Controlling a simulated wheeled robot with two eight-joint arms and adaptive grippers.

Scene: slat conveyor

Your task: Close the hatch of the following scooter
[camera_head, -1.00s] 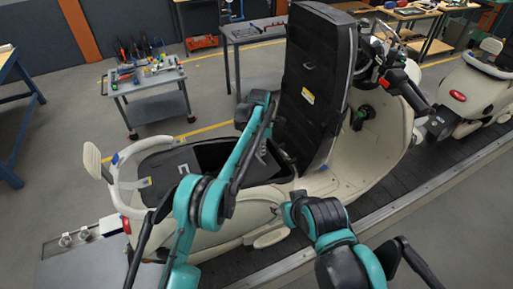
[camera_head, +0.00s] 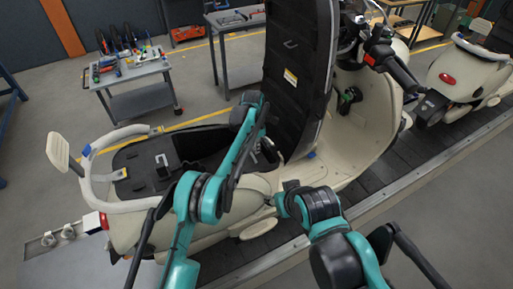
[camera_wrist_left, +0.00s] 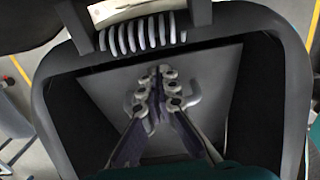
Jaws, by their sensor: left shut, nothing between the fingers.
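The cream scooter (camera_head: 345,168) stands on the conveyor with its tall black hatch (camera_head: 300,65) raised upright. Its open storage well (camera_head: 200,146) lies behind the hatch's foot. My left gripper (camera_wrist_left: 162,85) is shut and empty in the left wrist view, pointing over a grey panel inside a dark rim (camera_wrist_left: 292,85). In the head view my left arm reaches over the well, close to the lower hatch; its fingertips are hard to make out. My right arm is low beside the scooter's near side; its fingers cannot be made out.
A second cream scooter (camera_head: 463,72) stands farther along the slat conveyor (camera_head: 375,178), at the right. A grey tool cart (camera_head: 140,98) and a workbench (camera_head: 232,24) stand behind. The scooter's white rear rail (camera_head: 85,172) curves round its tail.

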